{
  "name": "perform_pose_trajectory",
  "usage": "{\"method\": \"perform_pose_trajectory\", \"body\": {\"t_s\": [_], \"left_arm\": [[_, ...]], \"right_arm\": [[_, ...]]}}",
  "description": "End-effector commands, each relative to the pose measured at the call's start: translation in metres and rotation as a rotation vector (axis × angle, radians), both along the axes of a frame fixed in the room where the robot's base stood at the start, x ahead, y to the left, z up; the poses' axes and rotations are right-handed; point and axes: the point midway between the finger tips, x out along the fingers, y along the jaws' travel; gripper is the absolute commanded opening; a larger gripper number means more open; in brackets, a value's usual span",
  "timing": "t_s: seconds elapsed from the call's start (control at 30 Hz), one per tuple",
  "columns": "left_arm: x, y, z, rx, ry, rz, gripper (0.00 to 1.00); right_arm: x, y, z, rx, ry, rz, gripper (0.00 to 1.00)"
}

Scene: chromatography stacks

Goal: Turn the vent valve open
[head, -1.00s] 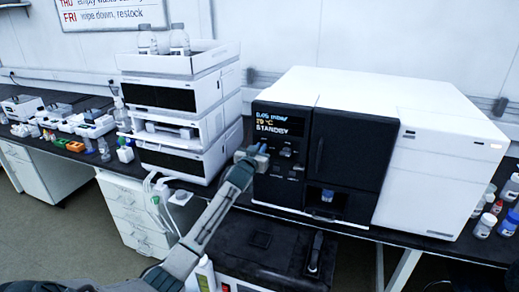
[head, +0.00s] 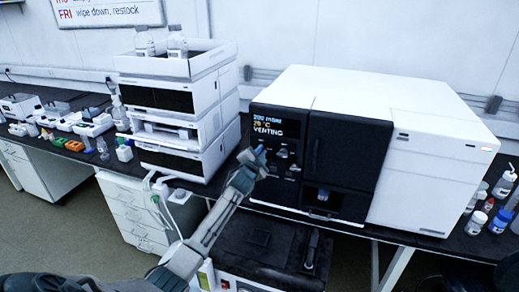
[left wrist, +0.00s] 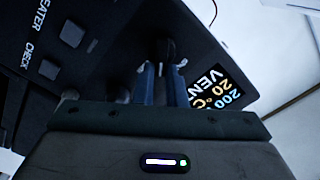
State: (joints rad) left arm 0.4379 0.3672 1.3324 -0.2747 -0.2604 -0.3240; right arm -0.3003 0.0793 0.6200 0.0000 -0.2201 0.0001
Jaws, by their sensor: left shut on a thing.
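The vent valve is a dark knob (left wrist: 166,48) on the black front panel of the instrument, and it shows between my fingertips in the left wrist view. My left gripper (head: 257,156) is at the panel's left part, just below the display. It is shut on the knob, as its two fingers (left wrist: 163,72) show in the left wrist view. In the head view the gripper hides the knob. The display (head: 274,126) reads 200, 20 °C and VENTING; part of it also shows in the left wrist view (left wrist: 219,90). My right gripper is not in view.
The panel has several other buttons beside the gripper, with CHECK and a cut-off label in the left wrist view. A white module stack (head: 186,118) stands close to the left. A black box (head: 262,258) is below the bench. Bottles (head: 502,218) stand at the right.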

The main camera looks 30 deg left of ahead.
Motion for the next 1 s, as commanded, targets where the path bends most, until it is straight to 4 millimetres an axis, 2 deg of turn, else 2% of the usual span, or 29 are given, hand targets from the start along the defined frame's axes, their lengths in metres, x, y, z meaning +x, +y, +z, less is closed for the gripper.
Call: {"method": "perform_pose_trajectory", "body": {"t_s": [0.5,0.7,1.0], "left_arm": [[0.001,-0.003,-0.005,0.441,0.104,0.000,0.00],[0.001,-0.003,-0.007,0.554,0.132,0.000,0.00],[0.001,-0.004,-0.009,0.635,0.150,0.000,0.00]], "right_arm": [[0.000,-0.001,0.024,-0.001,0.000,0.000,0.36],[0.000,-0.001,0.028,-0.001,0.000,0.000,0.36],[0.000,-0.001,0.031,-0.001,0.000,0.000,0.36]]}}
